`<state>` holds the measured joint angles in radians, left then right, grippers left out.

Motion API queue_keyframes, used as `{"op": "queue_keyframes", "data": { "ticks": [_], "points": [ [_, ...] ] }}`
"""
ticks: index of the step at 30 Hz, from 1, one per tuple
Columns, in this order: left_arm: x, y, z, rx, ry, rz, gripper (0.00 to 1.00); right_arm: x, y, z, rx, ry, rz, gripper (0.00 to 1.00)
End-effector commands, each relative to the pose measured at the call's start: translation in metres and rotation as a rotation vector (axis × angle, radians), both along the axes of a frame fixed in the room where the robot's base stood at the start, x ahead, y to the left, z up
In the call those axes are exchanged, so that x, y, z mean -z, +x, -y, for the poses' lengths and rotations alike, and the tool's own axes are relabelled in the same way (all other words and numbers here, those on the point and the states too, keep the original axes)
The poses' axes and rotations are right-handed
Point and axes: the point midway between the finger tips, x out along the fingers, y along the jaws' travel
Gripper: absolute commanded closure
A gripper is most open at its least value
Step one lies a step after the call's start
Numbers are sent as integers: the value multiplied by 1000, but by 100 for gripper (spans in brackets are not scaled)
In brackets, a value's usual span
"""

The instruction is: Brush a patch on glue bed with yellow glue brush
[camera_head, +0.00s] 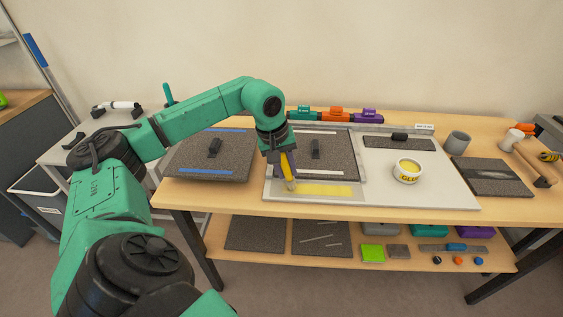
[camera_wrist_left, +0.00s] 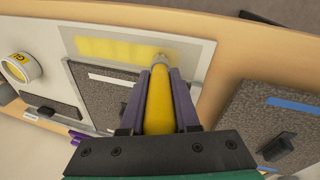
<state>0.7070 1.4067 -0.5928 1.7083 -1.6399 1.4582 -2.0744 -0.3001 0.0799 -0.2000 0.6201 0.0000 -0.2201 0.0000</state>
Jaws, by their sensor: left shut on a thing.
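My left gripper (camera_head: 281,167) is shut on the yellow glue brush (camera_head: 287,168), its head pointing down. The brush (camera_wrist_left: 160,110) also shows between the fingers in the left wrist view. The brush tip is at the left end of a yellow glue patch (camera_head: 325,190) on the grey glue bed (camera_head: 355,187), at the front of the white board. In the left wrist view the yellow patch (camera_wrist_left: 110,48) spreads left from the brush head. I cannot tell whether the bristles touch the bed. The glue tub (camera_head: 407,170) stands to the right. My right gripper is out of view.
Dark rubber tiles with black handles lie left (camera_head: 212,155) and behind the glue bed (camera_head: 318,150). A grey cup (camera_head: 457,142), another tile (camera_head: 490,177) and a mallet (camera_head: 530,155) are at the right. Coloured blocks (camera_head: 338,114) line the back edge.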

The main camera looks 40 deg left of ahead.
Motion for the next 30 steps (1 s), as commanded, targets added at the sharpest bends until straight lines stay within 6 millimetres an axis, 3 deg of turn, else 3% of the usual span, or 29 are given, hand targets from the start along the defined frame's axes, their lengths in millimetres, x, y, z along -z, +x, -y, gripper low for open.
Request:
{"op": "queue_keyframes", "data": {
  "ticks": [8, 18, 30],
  "points": [
    [2, -1, -1, -1, 1, 0, 100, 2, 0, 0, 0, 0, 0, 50],
    [6, -12, -16, 0, 3, -2, 100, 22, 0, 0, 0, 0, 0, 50],
    [2, -12, -14, 1, 1, -5, 100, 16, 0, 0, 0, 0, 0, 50]
  ]
}}
